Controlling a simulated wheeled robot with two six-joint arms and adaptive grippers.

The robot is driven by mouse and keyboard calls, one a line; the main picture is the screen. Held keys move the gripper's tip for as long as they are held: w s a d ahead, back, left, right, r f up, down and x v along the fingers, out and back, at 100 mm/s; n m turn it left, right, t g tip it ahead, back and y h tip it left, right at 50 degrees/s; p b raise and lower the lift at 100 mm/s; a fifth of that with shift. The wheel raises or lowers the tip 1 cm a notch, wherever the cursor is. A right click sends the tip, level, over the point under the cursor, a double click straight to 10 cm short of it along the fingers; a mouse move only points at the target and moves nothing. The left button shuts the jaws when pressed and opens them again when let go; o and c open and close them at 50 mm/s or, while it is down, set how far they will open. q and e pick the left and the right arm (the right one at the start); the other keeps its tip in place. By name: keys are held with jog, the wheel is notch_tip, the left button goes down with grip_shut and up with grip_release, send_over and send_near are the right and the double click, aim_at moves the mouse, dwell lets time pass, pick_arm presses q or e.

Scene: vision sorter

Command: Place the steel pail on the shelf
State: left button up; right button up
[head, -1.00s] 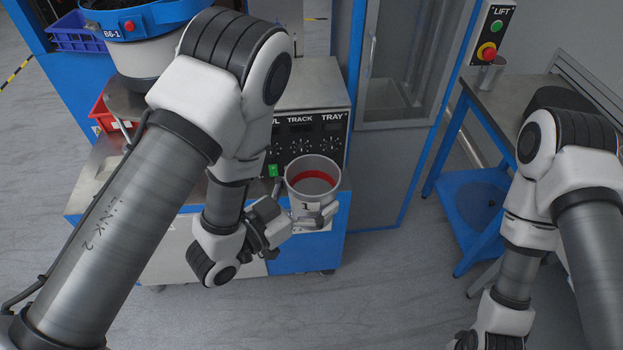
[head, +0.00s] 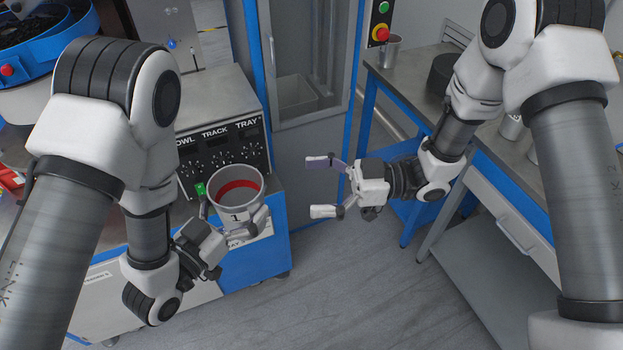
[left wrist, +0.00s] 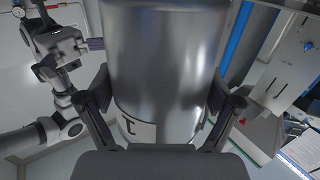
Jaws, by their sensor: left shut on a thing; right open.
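A steel pail (head: 237,208) with a red band inside its rim and a label marked 1 is upright in the head view, left of centre. My left gripper (head: 235,226) is shut on the pail, its fingers on either side of the body. The pail (left wrist: 160,70) fills the middle of the left wrist view between the two fingers. It is held up in front of the blue and grey machine. My right gripper (head: 322,187) is open and empty to the right of the pail, fingers pointing left toward it. I cannot make out which surface is the shelf.
The control box (head: 215,130) with dials stands just behind the pail. A blue-framed cabinet (head: 300,60) is behind. At right is a workbench (head: 415,75) with a metal cup (head: 389,50) and a dark round object (head: 444,72). The floor (head: 340,290) in front is open.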

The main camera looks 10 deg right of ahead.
aim_at(260, 185)
pick_arm(q)
jog(key=shift+a, duration=0.1)
pick_arm(e)
jog(key=a, duration=0.7)
jog(key=w+a, duration=0.1)
jog(key=a, duration=0.3)
jog(key=shift+a+r, duration=0.1)
jog(key=shift+r, duration=0.25)
jog(key=shift+a, duration=0.45)
jog(key=shift+w, duration=0.1)
